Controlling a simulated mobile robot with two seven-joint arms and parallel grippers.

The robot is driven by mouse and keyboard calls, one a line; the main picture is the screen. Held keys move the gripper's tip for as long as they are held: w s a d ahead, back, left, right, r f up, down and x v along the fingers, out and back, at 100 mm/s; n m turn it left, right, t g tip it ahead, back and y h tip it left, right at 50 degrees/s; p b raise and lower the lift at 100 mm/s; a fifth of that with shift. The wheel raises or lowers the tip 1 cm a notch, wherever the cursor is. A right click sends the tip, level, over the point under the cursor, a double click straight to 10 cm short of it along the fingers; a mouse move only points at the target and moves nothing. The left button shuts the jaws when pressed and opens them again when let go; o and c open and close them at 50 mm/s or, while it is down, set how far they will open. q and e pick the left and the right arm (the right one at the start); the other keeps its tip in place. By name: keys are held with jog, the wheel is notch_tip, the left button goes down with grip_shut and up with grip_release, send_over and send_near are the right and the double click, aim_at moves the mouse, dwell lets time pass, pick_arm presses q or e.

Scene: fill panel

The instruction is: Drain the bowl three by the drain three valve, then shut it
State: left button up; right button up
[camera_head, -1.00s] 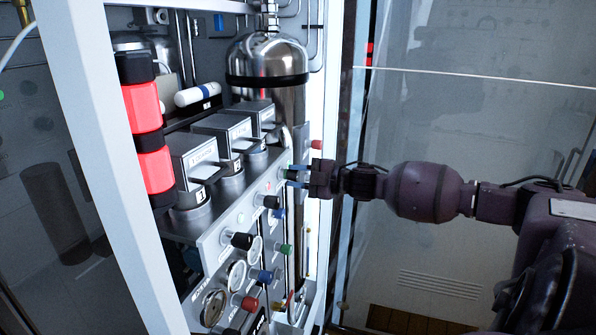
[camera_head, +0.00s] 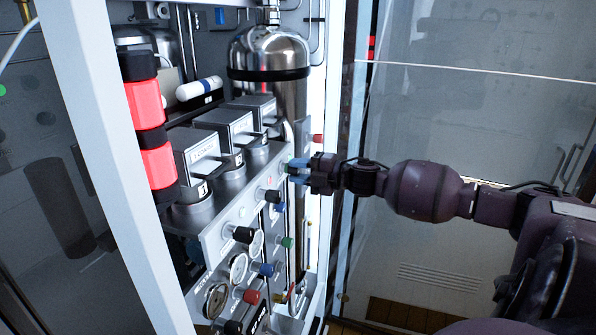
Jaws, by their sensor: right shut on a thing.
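My right gripper (camera_head: 302,172) reaches in from the right, level, at the far end of the sloping knob panel. Its bluish fingers are shut on a small green knob (camera_head: 288,165), which they partly cover. I cannot read a label at this knob, so I cannot confirm that it is the drain three valve. Three metal bowls with grey box tops stand in a row behind the panel; the farthest (camera_head: 258,154) appears to be bowl three. Its contents are hidden. My left gripper is not in view.
The panel carries several other knobs, including a black knob (camera_head: 242,235), a green knob (camera_head: 286,242) and a red knob (camera_head: 250,296), plus round gauges (camera_head: 216,301). A steel tank (camera_head: 268,50) stands behind. A white frame post (camera_head: 105,150) rises at the left.

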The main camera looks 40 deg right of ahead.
jog(key=o, duration=0.9)
jog(key=shift+s, duration=0.1)
jog(key=shift+v, duration=5.4)
